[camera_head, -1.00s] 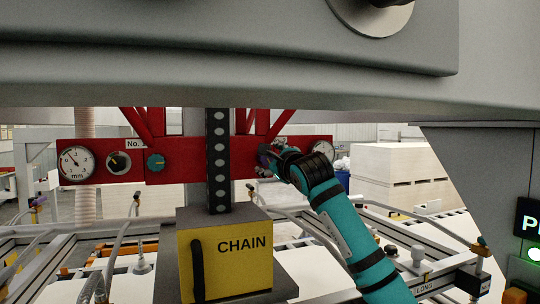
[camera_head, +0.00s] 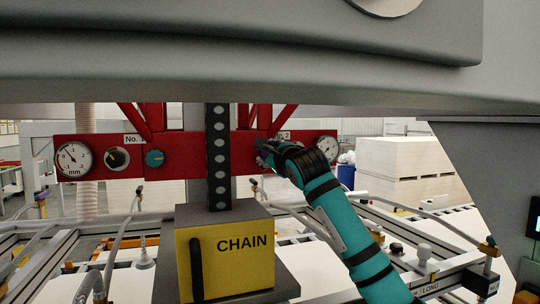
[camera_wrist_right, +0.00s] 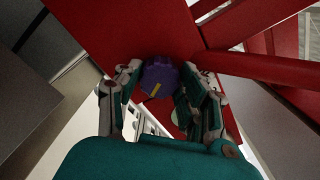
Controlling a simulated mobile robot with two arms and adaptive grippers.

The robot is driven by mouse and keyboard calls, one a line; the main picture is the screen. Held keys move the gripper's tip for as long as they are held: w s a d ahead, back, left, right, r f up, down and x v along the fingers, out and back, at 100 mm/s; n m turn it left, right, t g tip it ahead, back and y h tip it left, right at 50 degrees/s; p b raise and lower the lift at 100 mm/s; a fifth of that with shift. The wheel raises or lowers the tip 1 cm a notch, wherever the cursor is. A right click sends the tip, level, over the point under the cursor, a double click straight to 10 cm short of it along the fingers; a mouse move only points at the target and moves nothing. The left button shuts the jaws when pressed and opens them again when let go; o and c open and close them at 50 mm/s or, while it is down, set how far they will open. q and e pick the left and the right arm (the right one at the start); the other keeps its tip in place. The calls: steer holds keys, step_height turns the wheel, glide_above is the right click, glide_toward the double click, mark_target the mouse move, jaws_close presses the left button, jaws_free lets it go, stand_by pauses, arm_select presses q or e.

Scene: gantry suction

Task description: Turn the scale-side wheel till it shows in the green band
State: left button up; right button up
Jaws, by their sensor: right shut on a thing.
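A purple wheel (camera_wrist_right: 160,80) with a yellow mark sits on the red beam. My right gripper (camera_wrist_right: 162,92) is shut on it, one finger on each side. In the head view my right gripper (camera_head: 264,156) is at the right part of the red beam (camera_head: 185,171), and it hides the wheel there. A round white gauge (camera_head: 327,148) shows just right of my wrist; its reading is too small to tell. At the left end are a gauge marked mm (camera_head: 73,160), a black-and-white dial (camera_head: 117,159) and a teal wheel (camera_head: 154,158). No green band can be made out.
A yellow CHAIN box (camera_head: 225,255) and a dark perforated post (camera_head: 219,160) stand in front of the beam, left of my right arm. A grey housing (camera_head: 230,60) hangs above. Frame rails and hoses lie below. Pale stacked boards (camera_head: 405,170) stand behind at right.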

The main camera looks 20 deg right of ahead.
arm_select(q)
steer(key=shift+w+d+f, duration=0.1)
steer(key=shift+w+d, duration=0.05)
steer(key=shift+w, duration=0.2)
arm_select(e)
steer(key=shift+d+f, duration=0.1)
steer(key=shift+f, duration=0.05)
arm_select(q)
steer(key=shift+f, duration=0.1)
arm_select(e)
steer(key=shift+n, duration=0.4)
arm_select(q)
steer(key=shift+s+d+f+b, duration=0.1)
steer(key=shift+f+b, duration=1.05)
steer(key=shift+b, duration=0.2)
arm_select(e)
steer(key=shift+n, duration=4)
